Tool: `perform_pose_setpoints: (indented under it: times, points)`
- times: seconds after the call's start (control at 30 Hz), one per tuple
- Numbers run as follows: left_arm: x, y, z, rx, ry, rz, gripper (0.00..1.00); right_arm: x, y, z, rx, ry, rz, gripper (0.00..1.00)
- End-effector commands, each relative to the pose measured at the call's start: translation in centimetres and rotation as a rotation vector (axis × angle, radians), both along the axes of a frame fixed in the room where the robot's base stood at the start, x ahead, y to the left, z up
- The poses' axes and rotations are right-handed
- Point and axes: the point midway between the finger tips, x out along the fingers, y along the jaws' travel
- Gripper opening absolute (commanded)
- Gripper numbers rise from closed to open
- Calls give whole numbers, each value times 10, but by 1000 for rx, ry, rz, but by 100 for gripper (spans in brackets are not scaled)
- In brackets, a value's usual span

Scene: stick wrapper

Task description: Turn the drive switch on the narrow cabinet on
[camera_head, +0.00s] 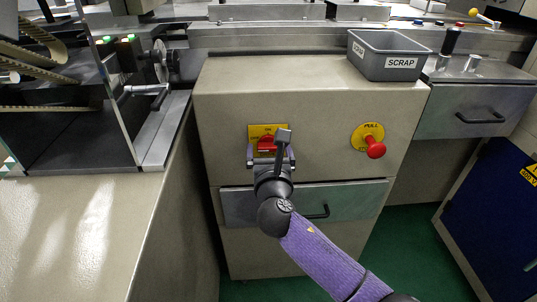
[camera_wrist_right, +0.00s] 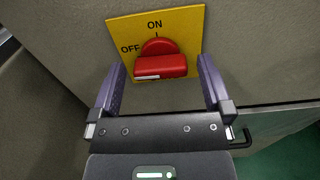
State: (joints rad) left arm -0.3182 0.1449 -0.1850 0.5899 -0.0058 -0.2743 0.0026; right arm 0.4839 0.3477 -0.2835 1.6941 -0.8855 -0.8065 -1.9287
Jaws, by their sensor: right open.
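The drive switch is a red rotary knob (camera_head: 267,143) on a yellow plate (camera_head: 256,131) on the front of the narrow beige cabinet (camera_head: 225,105). In the right wrist view the knob (camera_wrist_right: 160,66) has its grip bar lying level, with a white mark at its left end, on the OFF side. ON is printed at the top of the plate (camera_wrist_right: 188,25). My right gripper (camera_head: 270,158) is in front of the knob. In the wrist view my right gripper (camera_wrist_right: 161,80) is open, with one finger on each side of the knob and gaps between. My left gripper is not in view.
A red PULL knob (camera_head: 375,149) on a yellow disc sticks out to the right on the same cabinet. A drawer with a black handle (camera_head: 318,213) is below the switch. A grey SCRAP bin (camera_head: 388,75) stands on top. A glass-sided machine (camera_head: 118,100) is at left.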

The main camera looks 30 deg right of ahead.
Motion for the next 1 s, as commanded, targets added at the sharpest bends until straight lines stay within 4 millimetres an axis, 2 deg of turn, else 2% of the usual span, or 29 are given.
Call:
perform_pose_setpoints:
  times: [0.17, 0.5, 0.57, 0.83, 1.0]
  points:
    - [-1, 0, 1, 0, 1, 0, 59, 0, 0, 1, 0, 0, 0, 98]
    - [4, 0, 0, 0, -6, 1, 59, 0, 0, 0, 0, 0, 0, 26]
    - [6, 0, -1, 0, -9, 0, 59, 0, 0, 0, 0, 0, 0, 15]
    - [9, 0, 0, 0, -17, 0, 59, -1, 0, 1, 32, -15, 0, 15]
    - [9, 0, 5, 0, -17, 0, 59, -1, 0, 2, 113, -54, 0, 15]
